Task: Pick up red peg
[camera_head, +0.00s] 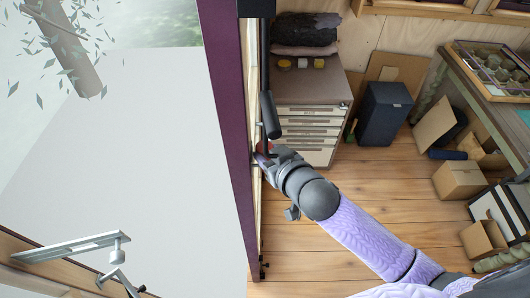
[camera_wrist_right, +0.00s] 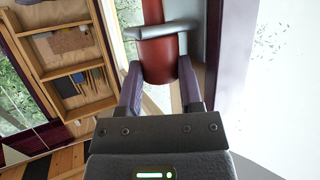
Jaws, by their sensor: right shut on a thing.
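A red rounded peg (camera_wrist_right: 157,62) shows at the top middle of the right wrist view, with a grey bar (camera_wrist_right: 162,31) crossing in front of it. My right gripper (camera_wrist_right: 158,82) has its two purple fingers on either side of the red peg and is shut on it. In the head view my right gripper (camera_head: 262,159) is at the purple-edged frame, just below a dark upright bar (camera_head: 270,115). My left gripper is in neither view.
A purple-edged frame (camera_head: 226,100) stands beside the gripper, with a pale panel left of it. A drawer cabinet (camera_head: 312,90) is behind. A dark box (camera_head: 385,113), cardboard boxes (camera_head: 459,179) and a workbench (camera_head: 470,95) are at right. The wooden floor between is clear.

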